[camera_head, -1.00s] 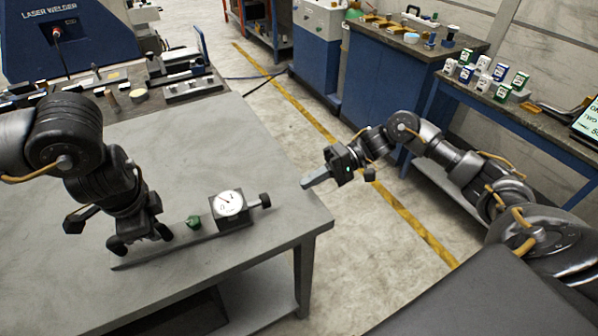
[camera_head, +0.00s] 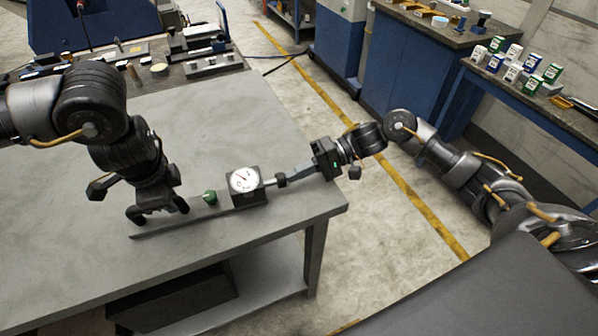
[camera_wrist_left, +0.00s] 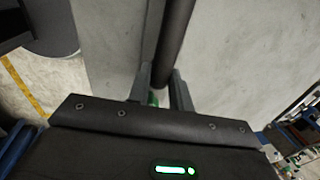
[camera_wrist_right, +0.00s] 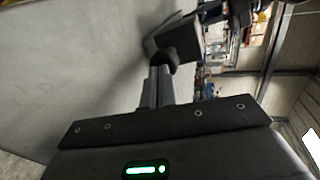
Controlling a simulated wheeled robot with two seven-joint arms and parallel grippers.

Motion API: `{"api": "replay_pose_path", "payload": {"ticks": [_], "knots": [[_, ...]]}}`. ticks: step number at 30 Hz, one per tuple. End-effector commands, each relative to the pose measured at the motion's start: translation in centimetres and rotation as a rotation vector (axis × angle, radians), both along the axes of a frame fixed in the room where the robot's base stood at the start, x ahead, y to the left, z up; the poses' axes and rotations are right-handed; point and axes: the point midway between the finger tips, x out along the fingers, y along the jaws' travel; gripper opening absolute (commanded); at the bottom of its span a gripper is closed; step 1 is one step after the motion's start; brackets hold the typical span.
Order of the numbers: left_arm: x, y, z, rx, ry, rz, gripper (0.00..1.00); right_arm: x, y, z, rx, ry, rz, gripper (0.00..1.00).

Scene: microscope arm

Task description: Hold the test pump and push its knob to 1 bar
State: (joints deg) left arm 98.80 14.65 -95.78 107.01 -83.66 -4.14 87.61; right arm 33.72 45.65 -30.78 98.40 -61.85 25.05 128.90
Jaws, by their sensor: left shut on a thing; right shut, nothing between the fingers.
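The test pump lies along the front edge of the grey table. It has a dark block with a round white gauge (camera_head: 243,180), a green part (camera_head: 209,197) to its left and a dark knob (camera_head: 281,180) on its right end. My left gripper (camera_head: 160,214) is shut on the pump's left part; the left wrist view shows a dark bar (camera_wrist_left: 173,45) between its fingers. My right gripper (camera_head: 292,177) is shut and empty, its fingertips at the knob, seemingly touching its end. The right wrist view shows the knob (camera_wrist_right: 166,58) just beyond the fingertips. The gauge reading is too small to tell.
The grey table (camera_head: 200,125) is clear behind the pump. Its right edge lies under my right gripper. Metal fixtures (camera_head: 213,62) stand on a bench at the back. Small boxes (camera_head: 515,62) stand on a bench at the right.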

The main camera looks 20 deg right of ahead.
Motion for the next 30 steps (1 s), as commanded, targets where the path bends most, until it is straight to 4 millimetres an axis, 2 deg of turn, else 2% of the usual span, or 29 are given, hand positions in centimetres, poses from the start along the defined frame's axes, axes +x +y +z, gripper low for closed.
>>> {"api": "replay_pose_path", "payload": {"ticks": [7, 17, 23, 26, 30], "knots": [[0.0, -0.1, 0.1, -0.002, -0.001, 0.000, 0.00, 0.2, 3.0, 0.1, 0.003, 0.000, 0.003, 0.00], [0.0, -0.2, 0.0, -0.005, -0.001, -0.003, 0.00, 0.1, 3.0, 0.0, 0.002, 0.001, 0.004, 0.00], [0.0, -0.3, 0.0, -0.006, -0.001, -0.003, 0.00, 0.0, 1.0, -0.1, -0.001, 0.002, 0.000, 0.00], [0.0, -0.2, 0.0, -0.006, -0.001, -0.002, 0.00, 0.0, -1.1, 0.0, -0.003, 0.003, -0.003, 0.00], [0.0, -0.2, 0.1, -0.005, -0.002, -0.002, 0.00, -0.2, -4.3, 1.0, -0.003, 0.000, -0.003, 0.00]]}}
